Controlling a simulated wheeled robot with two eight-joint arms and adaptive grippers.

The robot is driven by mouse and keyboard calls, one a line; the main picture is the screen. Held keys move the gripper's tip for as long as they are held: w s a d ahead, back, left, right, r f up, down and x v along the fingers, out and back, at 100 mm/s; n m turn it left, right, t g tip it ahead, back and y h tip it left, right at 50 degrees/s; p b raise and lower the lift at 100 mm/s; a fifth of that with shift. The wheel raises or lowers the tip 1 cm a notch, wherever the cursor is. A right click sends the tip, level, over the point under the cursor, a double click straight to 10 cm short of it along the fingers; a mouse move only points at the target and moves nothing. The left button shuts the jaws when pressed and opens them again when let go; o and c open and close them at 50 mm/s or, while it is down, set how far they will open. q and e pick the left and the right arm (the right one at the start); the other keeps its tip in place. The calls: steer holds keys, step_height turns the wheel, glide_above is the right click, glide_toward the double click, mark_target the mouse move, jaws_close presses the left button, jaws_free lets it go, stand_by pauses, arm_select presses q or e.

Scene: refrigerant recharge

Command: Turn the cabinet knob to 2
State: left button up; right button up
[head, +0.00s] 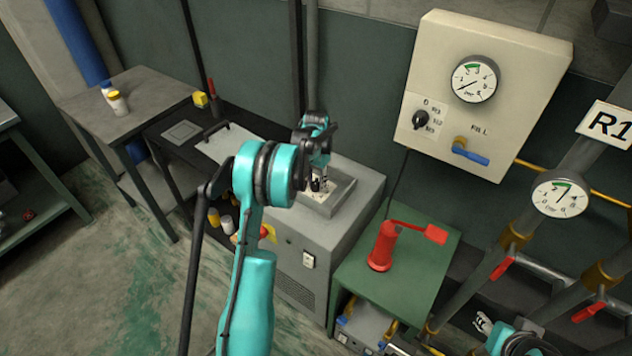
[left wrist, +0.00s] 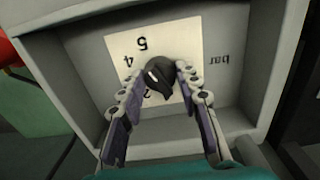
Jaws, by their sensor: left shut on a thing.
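The dark cabinet knob (left wrist: 160,76) stands on a white scale plate (left wrist: 208,62) inside a recess of the grey cabinet (head: 350,235). In the head view my left gripper (head: 318,183) reaches down into the recess and largely hides the knob.
A cream wall box (head: 545,55) with a gauge, a black selector and a blue valve hangs behind right. A red bottle-like tool (head: 384,248) stands on the green table (head: 430,275). Pipes with red levers run at the right. A grey table (head: 150,90) stands at left.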

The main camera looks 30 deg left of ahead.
arm_select(q)
steer(key=n+p, duration=0.1)
steer(key=n, duration=0.4)
steer(key=shift+n, duration=0.4)
steer(key=n, duration=0.5)
steer(key=shift+p, duration=0.3)
steer(key=n, duration=0.6)
steer(key=shift+n, duration=0.4)
steer(key=n, duration=0.5)
steer(key=shift+p, duration=0.35)
steer(key=shift+n, duration=0.3)
steer(key=o, duration=1.2)
steer(key=shift+c, duration=0.2)
